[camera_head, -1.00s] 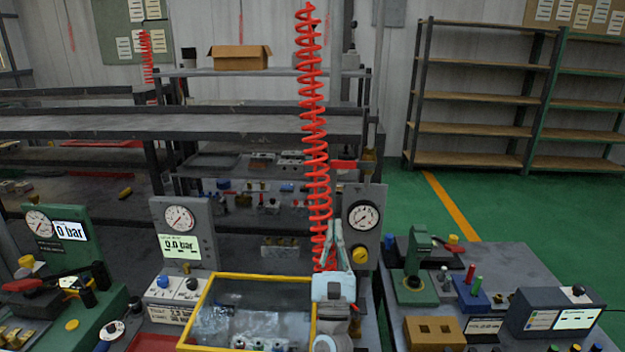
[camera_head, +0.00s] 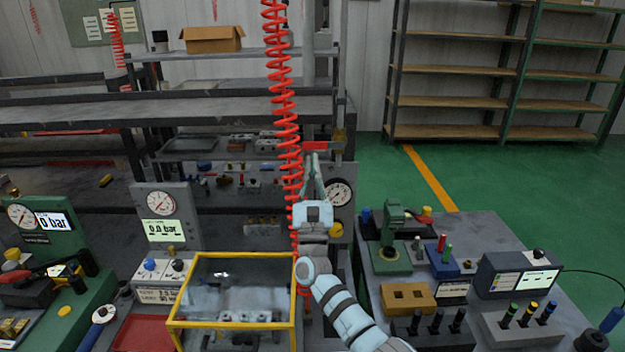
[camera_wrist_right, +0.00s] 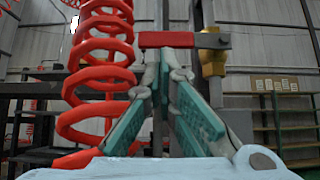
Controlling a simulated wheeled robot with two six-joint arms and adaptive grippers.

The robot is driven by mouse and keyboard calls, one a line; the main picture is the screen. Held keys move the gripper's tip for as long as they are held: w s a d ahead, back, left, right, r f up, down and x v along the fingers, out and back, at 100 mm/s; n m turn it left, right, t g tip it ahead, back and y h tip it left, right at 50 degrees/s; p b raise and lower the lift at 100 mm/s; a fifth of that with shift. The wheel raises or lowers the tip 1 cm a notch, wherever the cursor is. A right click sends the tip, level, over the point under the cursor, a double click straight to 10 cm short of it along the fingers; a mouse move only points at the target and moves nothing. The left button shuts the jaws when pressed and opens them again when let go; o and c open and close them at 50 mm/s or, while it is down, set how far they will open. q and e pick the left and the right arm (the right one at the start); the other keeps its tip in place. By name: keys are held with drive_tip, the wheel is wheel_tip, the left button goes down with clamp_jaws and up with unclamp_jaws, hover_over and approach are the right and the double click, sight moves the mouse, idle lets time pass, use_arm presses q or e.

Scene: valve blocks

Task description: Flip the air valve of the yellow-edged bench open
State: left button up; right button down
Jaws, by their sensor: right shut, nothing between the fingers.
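The air valve's red lever (camera_head: 317,147) lies level in front of the grey post behind the yellow-edged bench (camera_head: 236,325). Its brass-yellow body (camera_head: 339,136) is at the lever's right end. In the right wrist view the lever (camera_wrist_right: 166,40) crosses just above the fingertips, with the brass body (camera_wrist_right: 212,56) to its right. My right gripper (camera_head: 312,160) points up, shut and empty, with its tips (camera_wrist_right: 164,62) at or just under the lever's middle. I cannot tell whether they touch it. My left gripper is not in view.
A red coiled hose (camera_head: 284,120) hangs close left of the gripper, also large in the wrist view (camera_wrist_right: 100,60). A round gauge (camera_head: 340,192) is right behind the gripper. A bench (camera_head: 500,232) with blocks stands at the right. Green floor (camera_head: 500,175) is clear behind it.

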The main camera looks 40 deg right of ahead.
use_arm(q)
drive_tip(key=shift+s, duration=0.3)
use_arm(e)
drive_tip(key=shift+w, duration=0.25)
use_arm(q)
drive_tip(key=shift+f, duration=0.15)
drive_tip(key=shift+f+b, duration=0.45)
drive_tip(key=shift+b, duration=0.1)
use_arm(e)
drive_tip(key=shift+a+r+m+g+h, duration=0.1)
drive_tip(key=shift+r+m+g+h, duration=0.05)
drive_tip(key=shift+m+g+h, duration=0.6)
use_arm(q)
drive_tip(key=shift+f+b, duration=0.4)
use_arm(e)
drive_tip(key=shift+w+r+m+g+h, duration=0.15)
drive_tip(key=shift+m+g+h, duration=0.2)
drive_tip(key=shift+m+h, duration=0.35)
